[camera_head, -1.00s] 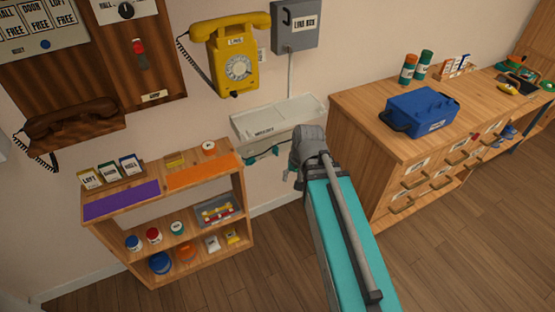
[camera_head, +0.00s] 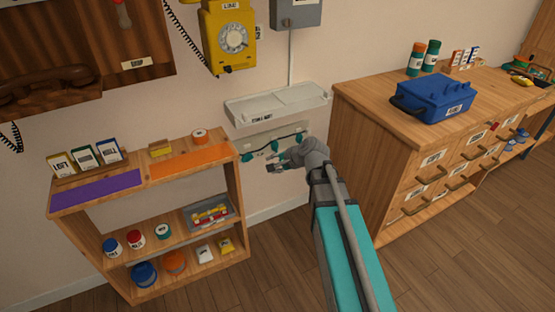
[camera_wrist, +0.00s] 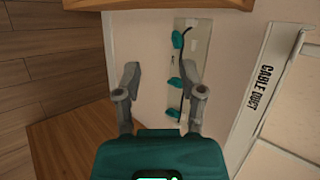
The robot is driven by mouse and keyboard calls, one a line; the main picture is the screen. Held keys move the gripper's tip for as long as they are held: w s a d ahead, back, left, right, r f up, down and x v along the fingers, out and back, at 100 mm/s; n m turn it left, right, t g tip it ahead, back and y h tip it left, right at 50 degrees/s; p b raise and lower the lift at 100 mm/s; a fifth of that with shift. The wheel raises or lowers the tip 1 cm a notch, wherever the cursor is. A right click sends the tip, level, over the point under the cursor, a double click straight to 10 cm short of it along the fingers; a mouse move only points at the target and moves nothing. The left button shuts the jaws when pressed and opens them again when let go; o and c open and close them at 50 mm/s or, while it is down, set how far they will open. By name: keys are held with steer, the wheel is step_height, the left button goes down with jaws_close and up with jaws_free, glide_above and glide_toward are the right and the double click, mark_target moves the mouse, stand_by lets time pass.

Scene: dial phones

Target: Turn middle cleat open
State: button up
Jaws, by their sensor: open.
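Three teal cleats sit in a row on a pale plate (camera_wrist: 204,50) on the wall, with a dark cable running along them. The middle cleat (camera_wrist: 174,83) is between the other two in the wrist view; it also shows in the head view (camera_head: 275,146). My gripper (camera_wrist: 164,85) is open and empty, its fingers spread on either side of the middle cleat in the picture. The gap in depth is hard to judge. In the head view my gripper (camera_head: 277,165) is just below the cleat row, near the right end.
A white cable duct (camera_head: 262,107) juts from the wall above the cleats. A wooden shelf (camera_head: 222,152) stands to the left and a wooden drawer cabinet (camera_head: 364,135) to the right. The floor between them is open.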

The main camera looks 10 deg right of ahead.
steer(key=w+d+f+m+t+y+b, duration=0.1)
steer(key=w+d+f+m+t+b, duration=0.3)
steer(key=w+f+m+b, duration=0.85)
steer(key=m+t+h+b, duration=0.2)
steer(key=m+t+b, duration=0.55)
steer(key=b, duration=0.75)
glide_toward(277, 148)
steer(key=shift+m+g, duration=0.5)
steer(key=shift+g, duration=0.05)
steer(key=s, duration=0.1)
steer(key=s+d, duration=0.1)
steer(key=s, duration=0.1)
steer(key=s+r, duration=0.1)
steer(key=shift+s+d+r, duration=0.1)
steer(key=shift+s+d, duration=0.1)
steer(key=shift+d, duration=0.05)
steer(key=shift+w, duration=0.1)
steer(key=x, duration=1.3)
steer(key=shift+w, duration=0.35)
steer(key=shift+c, duration=0.2)
jaws_close()
